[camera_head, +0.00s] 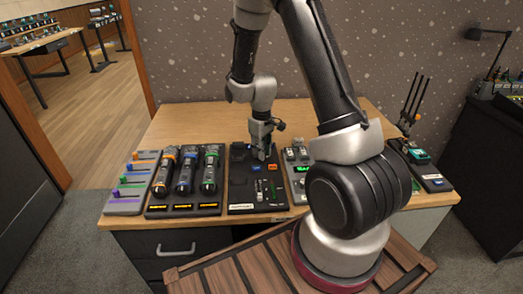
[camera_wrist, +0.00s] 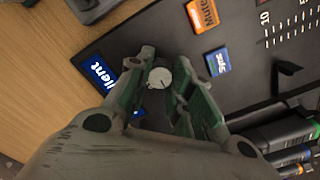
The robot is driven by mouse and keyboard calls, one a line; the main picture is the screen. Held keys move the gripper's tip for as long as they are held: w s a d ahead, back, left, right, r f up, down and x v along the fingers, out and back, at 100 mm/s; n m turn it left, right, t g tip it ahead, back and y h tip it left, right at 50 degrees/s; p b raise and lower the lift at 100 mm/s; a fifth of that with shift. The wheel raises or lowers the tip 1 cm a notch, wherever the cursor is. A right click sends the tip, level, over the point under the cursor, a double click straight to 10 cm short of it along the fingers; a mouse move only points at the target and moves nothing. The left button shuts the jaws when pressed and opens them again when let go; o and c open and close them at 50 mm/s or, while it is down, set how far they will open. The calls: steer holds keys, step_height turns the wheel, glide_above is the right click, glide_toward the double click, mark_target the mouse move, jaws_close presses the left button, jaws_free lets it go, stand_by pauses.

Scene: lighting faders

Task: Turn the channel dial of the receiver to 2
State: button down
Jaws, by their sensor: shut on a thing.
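The receiver is a dark flat panel (camera_head: 243,194) on the desk, with orange and blue buttons and a slider scale. In the wrist view its panel (camera_wrist: 240,84) carries an orange "Mute" button (camera_wrist: 202,15) and a blue "Sync" button (camera_wrist: 218,61). A small round pale dial (camera_wrist: 159,77) shows between my fingertips. My gripper (camera_head: 262,153) is over the panel's far part, pointing down. In the wrist view my gripper (camera_wrist: 162,82) is shut on the dial. The dial's number marks cannot be read, and the fingers hide part of the panel around it.
Left of the panel are a rack with several dark handheld units (camera_head: 185,182) and a grey board with coloured sliders (camera_head: 132,183). Right of it is a device with a green display (camera_head: 300,169), partly behind my arm. The wooden desk (camera_head: 195,118) is bare behind.

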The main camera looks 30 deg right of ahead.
steer(key=shift+m, duration=0.4)
steer(key=m, duration=0.4)
steer(key=shift+m, duration=0.4)
steer(key=m, duration=0.6)
stand_by(0.4)
steer(key=c, duration=1.2)
jaws_free()
steer(key=shift+c, duration=0.2)
steer(key=shift+r, duration=0.1)
